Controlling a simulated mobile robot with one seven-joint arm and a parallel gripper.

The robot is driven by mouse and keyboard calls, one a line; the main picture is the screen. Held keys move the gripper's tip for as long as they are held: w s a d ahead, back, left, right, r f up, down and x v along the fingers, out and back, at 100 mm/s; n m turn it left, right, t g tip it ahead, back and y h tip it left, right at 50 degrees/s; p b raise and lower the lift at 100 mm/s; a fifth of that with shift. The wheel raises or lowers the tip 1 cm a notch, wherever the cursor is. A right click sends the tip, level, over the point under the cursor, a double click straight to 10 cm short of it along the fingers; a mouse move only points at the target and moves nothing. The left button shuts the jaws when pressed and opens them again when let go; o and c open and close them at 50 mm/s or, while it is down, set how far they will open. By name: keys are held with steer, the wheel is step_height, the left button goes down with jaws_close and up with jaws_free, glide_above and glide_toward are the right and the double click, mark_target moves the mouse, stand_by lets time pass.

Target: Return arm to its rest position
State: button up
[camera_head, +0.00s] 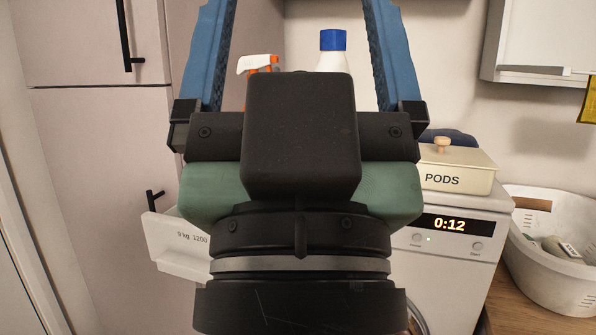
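My gripper (299,12) fills the middle of the camera_head view, pointing up and away. Its two blue fingers are spread wide apart, and I see nothing held between them. The fingertips run up to or past the top edge of the picture. My gripper's body hides much of the washing machine (460,262) behind it. The rest of my arm is out of sight below.
The washing machine's detergent drawer (172,246) sticks out at left. A spray bottle (258,63), a blue-capped bottle (332,42) and a PODS box (455,171) stand behind my gripper. A white laundry basket (555,250) is at right; a tall cabinet (95,150) at left.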

step_height(320, 180, up, 14)
steer(key=p, duration=1.2)
steer(key=shift+r, duration=0.25)
steer(key=shift+a, duration=0.1)
